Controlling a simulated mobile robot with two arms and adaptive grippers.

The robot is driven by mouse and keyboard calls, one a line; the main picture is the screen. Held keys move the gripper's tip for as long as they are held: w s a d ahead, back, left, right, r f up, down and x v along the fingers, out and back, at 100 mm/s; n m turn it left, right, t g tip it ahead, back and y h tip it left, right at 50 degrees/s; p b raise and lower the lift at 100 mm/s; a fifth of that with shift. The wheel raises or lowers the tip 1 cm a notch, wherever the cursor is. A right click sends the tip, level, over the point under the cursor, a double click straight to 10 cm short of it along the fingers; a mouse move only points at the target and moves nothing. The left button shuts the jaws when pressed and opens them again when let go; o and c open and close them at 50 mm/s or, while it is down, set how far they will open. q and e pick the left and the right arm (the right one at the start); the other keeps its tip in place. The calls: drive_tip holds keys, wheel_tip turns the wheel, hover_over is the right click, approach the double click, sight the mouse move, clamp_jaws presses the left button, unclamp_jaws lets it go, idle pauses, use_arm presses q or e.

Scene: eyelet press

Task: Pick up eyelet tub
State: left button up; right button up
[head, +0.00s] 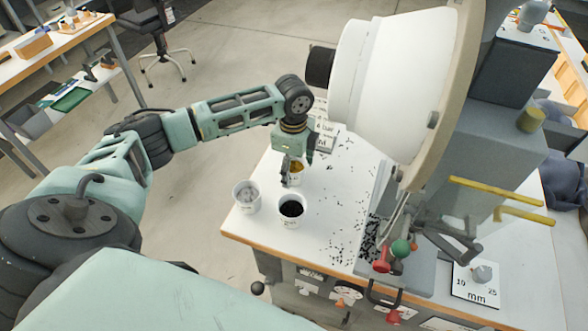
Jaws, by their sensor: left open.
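My left gripper (288,178) points down over the white table, at a small tub with yellow contents (297,168). It is open, and its fingers hide part of that tub. I cannot tell whether they touch it. A white tub with dark contents (291,222) stands just in front of the gripper. Another white tub with pale grey contents (246,207) stands to the left, near the table's corner. Which of these is the eyelet tub I cannot read from the labels. My right gripper is not in view.
A large press with a white round housing (385,75) stands over the right of the white table (318,240). Small dark bits lie scattered on the tabletop. A card marked "mm" (478,285) lies at the right. A chair (160,30) stands behind.

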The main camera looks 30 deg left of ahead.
use_arm(q)
drive_tip(key=shift+s, duration=0.15)
drive_tip(key=shift+c, duration=0.8)
drive_tip(key=c, duration=1.1)
drive_tip(key=shift+r, duration=0.1)
